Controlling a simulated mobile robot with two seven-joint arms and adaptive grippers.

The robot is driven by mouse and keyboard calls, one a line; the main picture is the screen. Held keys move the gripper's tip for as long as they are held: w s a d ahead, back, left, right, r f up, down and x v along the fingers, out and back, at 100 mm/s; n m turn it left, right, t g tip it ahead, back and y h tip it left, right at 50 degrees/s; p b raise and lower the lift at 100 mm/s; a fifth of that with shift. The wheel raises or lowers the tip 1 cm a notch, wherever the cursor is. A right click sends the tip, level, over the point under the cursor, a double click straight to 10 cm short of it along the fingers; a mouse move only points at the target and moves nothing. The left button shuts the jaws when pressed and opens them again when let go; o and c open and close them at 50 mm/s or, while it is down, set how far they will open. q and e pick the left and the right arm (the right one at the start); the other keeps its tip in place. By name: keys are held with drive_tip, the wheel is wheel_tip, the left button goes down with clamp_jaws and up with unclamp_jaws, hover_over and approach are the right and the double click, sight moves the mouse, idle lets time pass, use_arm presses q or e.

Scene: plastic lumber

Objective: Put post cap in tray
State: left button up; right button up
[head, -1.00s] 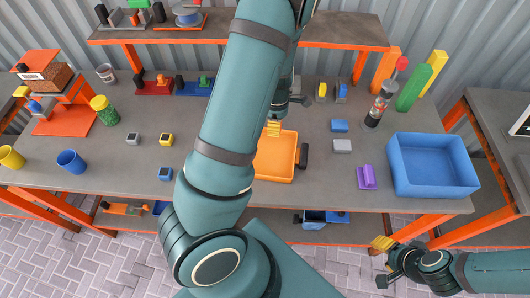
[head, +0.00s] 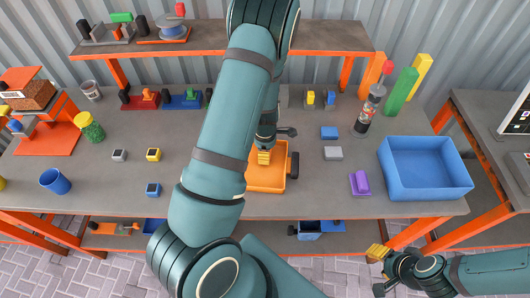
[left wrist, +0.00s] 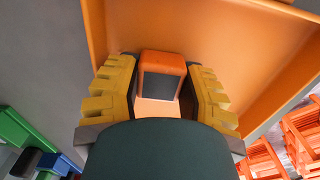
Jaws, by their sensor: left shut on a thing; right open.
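An orange post cap (left wrist: 162,68) with a dark grey face shows in the left wrist view between the yellow fingers of my left gripper (left wrist: 165,92), which is shut on it. The orange tray (left wrist: 240,28) lies behind and below the cap. In the head view my left gripper (head: 264,157) is over the orange tray (head: 266,182), and the cap is hidden there. I cannot tell whether the cap touches the tray floor. My right gripper (head: 378,268) is open and empty, low in front of the table at the right.
A grey cap (head: 119,155), yellow cap (head: 153,154) and blue cap (head: 153,189) sit left of the tray. A blue bin (head: 425,185), purple piece (head: 359,183) and bottle (head: 368,112) stand to the right. A shelf (head: 330,38) runs above the table's back.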

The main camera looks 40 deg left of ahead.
use_arm(q)
drive_tip(key=shift+r, duration=0.1)
drive_tip(key=o, duration=0.7)
drive_tip(key=shift+f, duration=0.2)
drive_tip(key=shift+o, duration=0.2)
drive_tip(key=shift+r, duration=0.1)
drive_tip(key=shift+r, duration=0.3)
wheel_tip(320, 180, up, 12)
drive_tip(key=p, duration=0.2)
drive_tip(key=shift+f+p, duration=0.15)
drive_tip(key=shift+p, duration=0.15)
